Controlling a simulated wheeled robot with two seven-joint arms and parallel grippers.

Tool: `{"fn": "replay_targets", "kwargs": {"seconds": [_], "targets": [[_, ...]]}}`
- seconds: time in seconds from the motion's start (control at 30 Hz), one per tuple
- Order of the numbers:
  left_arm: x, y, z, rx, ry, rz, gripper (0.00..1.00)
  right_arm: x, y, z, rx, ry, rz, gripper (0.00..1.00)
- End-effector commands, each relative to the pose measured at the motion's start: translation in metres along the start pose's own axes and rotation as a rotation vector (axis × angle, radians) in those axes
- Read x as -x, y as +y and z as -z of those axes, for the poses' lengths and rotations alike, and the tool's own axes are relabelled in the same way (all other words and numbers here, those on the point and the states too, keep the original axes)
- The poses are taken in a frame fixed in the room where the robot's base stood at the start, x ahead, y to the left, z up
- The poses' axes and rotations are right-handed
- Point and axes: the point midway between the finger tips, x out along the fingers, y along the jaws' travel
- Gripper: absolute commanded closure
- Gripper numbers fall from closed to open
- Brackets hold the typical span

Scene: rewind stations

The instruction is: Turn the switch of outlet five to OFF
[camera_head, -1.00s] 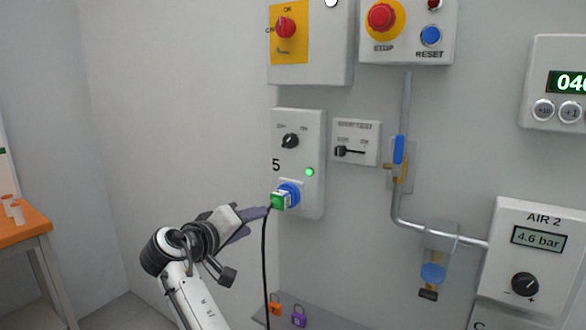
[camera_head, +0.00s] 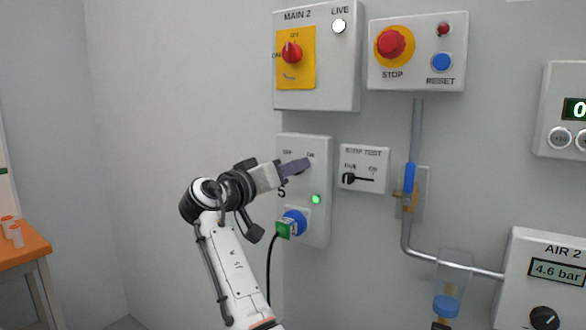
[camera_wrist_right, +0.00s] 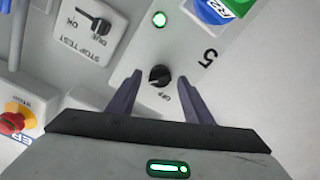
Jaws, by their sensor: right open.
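The outlet five box (camera_head: 318,225) is a grey wall panel with a lit green lamp (camera_head: 316,199) and a blue socket (camera_head: 296,220) holding a green plug (camera_head: 284,229). Its switch is a black rotary knob (camera_wrist_right: 159,76), seen in the right wrist view with an OFF label beside it; its exact setting is hard to read. In the head view my gripper hides the knob. My right gripper (camera_head: 303,165) is in front of the switch. In the wrist view its open fingers (camera_wrist_right: 160,79) stand on either side of the knob, apart from it. My left gripper is out of view.
A STOP TEST box (camera_head: 363,168) is just right of the panel, with a valve and pipe (camera_head: 411,180) beyond. Above are the MAIN 2 switch box (camera_head: 343,80) and the STOP/RESET box (camera_head: 417,78). A black cable (camera_head: 269,265) hangs from the plug.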

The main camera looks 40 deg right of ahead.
Motion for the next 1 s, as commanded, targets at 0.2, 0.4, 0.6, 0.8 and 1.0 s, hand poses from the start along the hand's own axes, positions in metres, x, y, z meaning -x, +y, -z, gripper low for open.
{"fn": "replay_targets", "kwargs": {"seconds": [0.2, 0.4, 0.6, 0.8, 1.0], "targets": [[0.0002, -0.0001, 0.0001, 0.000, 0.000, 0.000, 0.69, -0.0045, -0.0004, -0.0001, 0.000, 0.000, 0.003, 0.54], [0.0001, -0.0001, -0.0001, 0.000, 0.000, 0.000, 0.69, -0.0044, -0.0004, -0.0002, 0.000, 0.000, 0.003, 0.62], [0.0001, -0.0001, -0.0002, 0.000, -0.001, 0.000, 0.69, -0.0043, -0.0004, -0.0002, 0.000, 0.000, 0.003, 0.93], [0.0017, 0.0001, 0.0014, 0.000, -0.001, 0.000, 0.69, -0.0042, 0.0000, 0.0005, 0.013, 0.000, 0.002, 0.93], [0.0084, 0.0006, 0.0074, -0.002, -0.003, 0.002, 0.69, -0.0043, 0.0006, 0.0021, 0.085, 0.000, 0.003, 0.93]]}}
